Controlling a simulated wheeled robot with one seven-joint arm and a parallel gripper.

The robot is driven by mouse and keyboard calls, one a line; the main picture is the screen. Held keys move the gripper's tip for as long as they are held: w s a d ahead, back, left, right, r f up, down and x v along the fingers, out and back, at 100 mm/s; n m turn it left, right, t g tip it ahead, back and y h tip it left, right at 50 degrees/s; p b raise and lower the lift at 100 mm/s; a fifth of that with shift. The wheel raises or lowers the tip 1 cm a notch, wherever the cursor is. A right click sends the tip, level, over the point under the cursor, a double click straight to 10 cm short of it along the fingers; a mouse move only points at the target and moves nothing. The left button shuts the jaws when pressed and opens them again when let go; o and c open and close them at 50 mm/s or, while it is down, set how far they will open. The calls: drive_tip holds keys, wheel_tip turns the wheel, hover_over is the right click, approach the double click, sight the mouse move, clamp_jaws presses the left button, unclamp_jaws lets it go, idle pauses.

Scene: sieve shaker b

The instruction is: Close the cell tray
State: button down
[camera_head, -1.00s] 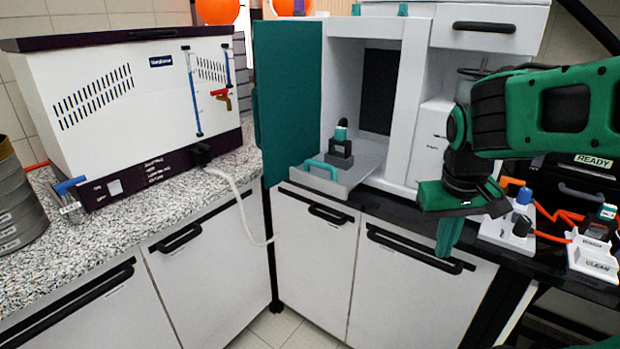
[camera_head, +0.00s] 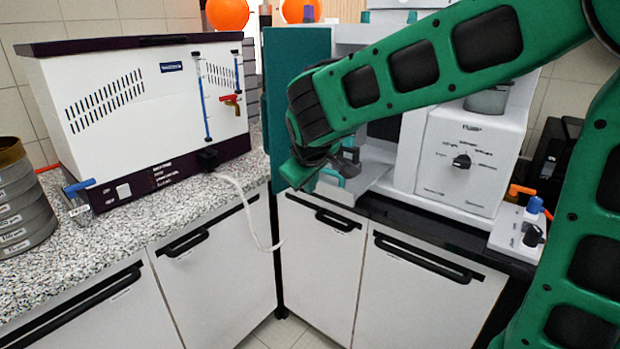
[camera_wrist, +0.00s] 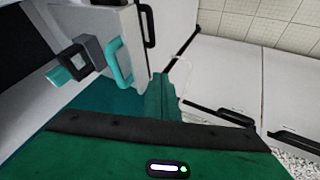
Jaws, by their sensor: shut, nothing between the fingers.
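The cell tray (camera_head: 376,170) is a light grey tray sticking out of the open white instrument. Its teal handle (camera_head: 331,177) shows below my forearm. In the wrist view the handle (camera_wrist: 119,63) is clear at the tray's front, with a dark cell holder (camera_wrist: 90,54) and its teal-tipped cell (camera_wrist: 60,75) behind it. In the head view my arm hides most of the holder. My gripper (camera_head: 299,180) is shut and empty, in front and to the left of the handle. In the wrist view the fingers (camera_wrist: 161,92) appear apart from the handle.
The teal door (camera_head: 284,75) stands open left of the tray, close to my gripper. A white panel with a dial (camera_head: 461,161) is right of the tray. Cabinet doors with black handles (camera_head: 335,222) are below. A white machine (camera_head: 150,100) stands on the left counter.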

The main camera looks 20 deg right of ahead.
drive_tip(key=w+d+f, duration=0.1)
drive_tip(key=w+d, duration=0.1)
drive_tip(key=w, duration=0.1)
drive_tip(key=w+d+f, duration=0.1)
drive_tip(key=d, duration=0.1)
drive_tip(key=shift+w+f, duration=0.15)
drive_tip(key=shift+f, duration=0.2)
drive_tip(key=shift+w, duration=0.1)
